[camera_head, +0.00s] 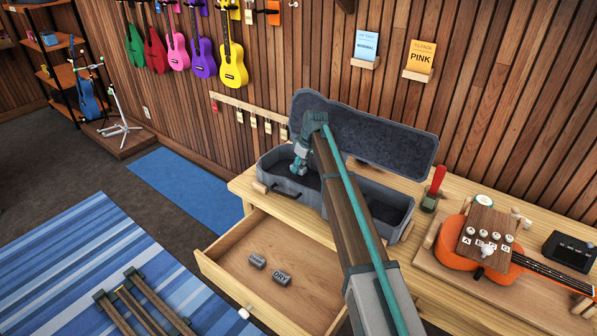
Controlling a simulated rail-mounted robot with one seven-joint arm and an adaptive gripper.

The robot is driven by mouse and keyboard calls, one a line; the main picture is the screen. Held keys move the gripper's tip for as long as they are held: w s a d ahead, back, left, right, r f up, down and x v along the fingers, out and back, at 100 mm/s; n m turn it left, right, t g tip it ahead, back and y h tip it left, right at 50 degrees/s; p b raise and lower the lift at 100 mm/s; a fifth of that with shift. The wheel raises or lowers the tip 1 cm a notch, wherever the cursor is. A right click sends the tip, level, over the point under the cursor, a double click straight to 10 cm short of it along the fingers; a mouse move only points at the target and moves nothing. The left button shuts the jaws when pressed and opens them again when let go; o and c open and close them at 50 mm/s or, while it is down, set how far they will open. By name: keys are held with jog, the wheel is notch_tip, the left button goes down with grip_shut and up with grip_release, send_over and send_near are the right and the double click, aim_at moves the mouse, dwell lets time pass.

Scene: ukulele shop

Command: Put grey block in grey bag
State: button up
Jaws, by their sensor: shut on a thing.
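The grey bag appears as an open, grey, felt-lined case (408,204) on the wooden bench, its lid (385,135) raised against the wall. My gripper (295,171) points down over the left part of the case. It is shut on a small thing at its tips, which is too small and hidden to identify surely. Two small grey blocks lie apart in the open drawer (222,257). The right one, marked DRY (281,279), is left of my arm. The left block (257,261) has a label too small to read. My arm hides the middle of the case.
An orange ukulele (460,255) lies on the bench at the right, with a lettered wooden board on it. A red-handled tool (434,188) stands beside the case. A black box (568,253) is at the far right. The open drawer juts out in front of the bench.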

aim_at(299, 179)
jog(key=shift+w+a+f, duration=0.1)
jog(key=shift+w+f, duration=0.15)
jog(key=shift+f, duration=0.1)
jog(key=f, duration=0.1)
jog(key=f+p, duration=0.1)
jog(key=shift+w+f+p, duration=0.25)
jog(key=shift+f+p, duration=0.05)
jog(key=shift+f, duration=0.55)
jog(key=shift+f, duration=0.15)
jog(key=o, duration=1.1)
jog(key=b+v, duration=0.2)
jog(key=v, duration=1)
